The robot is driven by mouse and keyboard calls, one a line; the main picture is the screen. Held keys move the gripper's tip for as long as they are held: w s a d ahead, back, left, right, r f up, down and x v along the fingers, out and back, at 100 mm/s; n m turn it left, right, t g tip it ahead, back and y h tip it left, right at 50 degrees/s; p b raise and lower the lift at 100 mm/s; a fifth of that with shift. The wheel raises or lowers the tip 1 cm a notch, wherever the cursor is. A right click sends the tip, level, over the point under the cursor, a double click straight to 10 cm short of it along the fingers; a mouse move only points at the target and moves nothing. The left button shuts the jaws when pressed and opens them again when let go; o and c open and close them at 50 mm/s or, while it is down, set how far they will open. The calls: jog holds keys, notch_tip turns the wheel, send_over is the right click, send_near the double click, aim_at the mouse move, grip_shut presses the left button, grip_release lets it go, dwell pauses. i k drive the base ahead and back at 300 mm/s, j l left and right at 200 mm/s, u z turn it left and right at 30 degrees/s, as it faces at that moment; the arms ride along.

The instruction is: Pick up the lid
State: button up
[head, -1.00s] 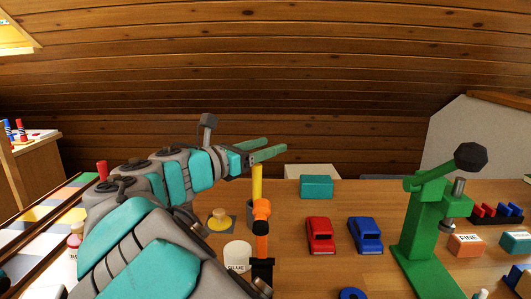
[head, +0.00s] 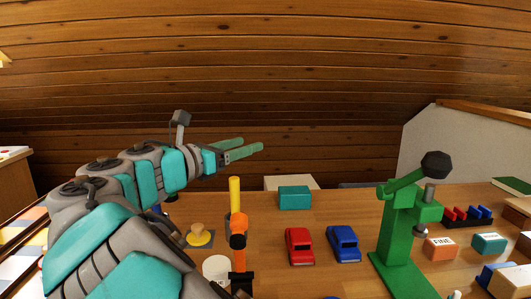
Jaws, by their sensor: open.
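A round yellow piece with a wooden knob (head: 199,236) sits on a dark square on the table at the left; it looks like a lid, but I cannot be sure. My gripper (head: 252,145) is open and empty. Its two green fingers point right in the air, above and to the right of the knobbed piece and apart from it. A white glue jar (head: 215,267) stands just in front of that piece, its lower part hidden by my arm.
An orange and yellow upright tool (head: 237,240) stands beside the jar. A red car (head: 299,246), a blue car (head: 343,243) and a teal block (head: 294,198) are in the middle. A tall green press (head: 400,235) stands at the right. Bare tabletop lies between the cars and press.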

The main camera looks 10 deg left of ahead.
aim_at(198, 237)
jog(key=k, duration=1)
